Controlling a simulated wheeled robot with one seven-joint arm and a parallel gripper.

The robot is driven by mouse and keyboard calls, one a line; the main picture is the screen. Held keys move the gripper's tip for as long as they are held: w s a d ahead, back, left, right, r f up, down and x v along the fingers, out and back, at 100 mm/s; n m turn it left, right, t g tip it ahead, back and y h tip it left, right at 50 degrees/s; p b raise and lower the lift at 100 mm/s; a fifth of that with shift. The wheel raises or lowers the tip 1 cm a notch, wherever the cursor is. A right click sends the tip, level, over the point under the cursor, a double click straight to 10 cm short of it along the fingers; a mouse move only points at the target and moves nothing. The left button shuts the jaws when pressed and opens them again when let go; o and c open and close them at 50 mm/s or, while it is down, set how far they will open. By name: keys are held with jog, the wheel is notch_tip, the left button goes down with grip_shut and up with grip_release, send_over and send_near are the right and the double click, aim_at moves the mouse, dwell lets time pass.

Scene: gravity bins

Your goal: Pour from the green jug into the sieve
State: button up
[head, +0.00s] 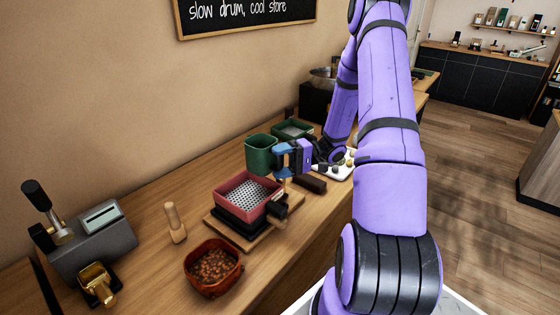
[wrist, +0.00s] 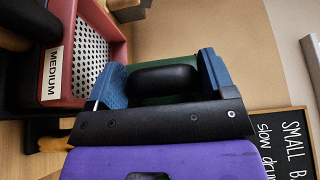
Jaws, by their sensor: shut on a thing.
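The green jug (head: 259,156) is behind and slightly right of the sieve in the head view. It looks about upright; its contents cannot be seen. My gripper (head: 284,158) is shut on it from the right. In the wrist view my gripper's blue fingers (wrist: 165,80) stand on either side of the jug's black handle (wrist: 165,77), with a strip of green jug (wrist: 170,98) beyond. The sieve (head: 232,204) is a red square box with a perforated metal floor, on a black base. The jug is apart from it. In the wrist view the sieve (wrist: 72,90) is at left, labelled MEDIUM.
The sieve stands on a wooden board (head: 222,229). A red-brown bowl of beans (head: 196,283) is in front, with a wooden tamper-like tool (head: 175,222) beside it. A grey machine (head: 95,245) is at left. A green-rimmed tray (head: 304,126) is behind the jug. The wall runs along the back.

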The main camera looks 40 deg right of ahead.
jog(key=shift+d+f, duration=0.1)
jog(key=shift+f, duration=1.1)
jog(key=n+h, duration=0.1)
jog(key=h, duration=0.1)
jog(key=d+r+h, duration=0.1)
jog(key=h, duration=0.1)
jog(key=shift+w+d+r+n+g, duration=0.1)
jog(key=shift+d+r+n+g, duration=0.1)
jog(key=shift+n+g, duration=0.2)
jog(key=n+h, duration=0.1)
jog(key=h, duration=0.3)
jog(key=shift+d, duration=0.2)
jog(key=shift+a, duration=0.1)
jog(key=shift+f+n+h, duration=0.15)
jog(key=shift+n+h, duration=0.25)
jog(key=shift+h, duration=0.5)
jog(key=shift+f+h, duration=0.15)
jog(key=shift+h, duration=0.45)
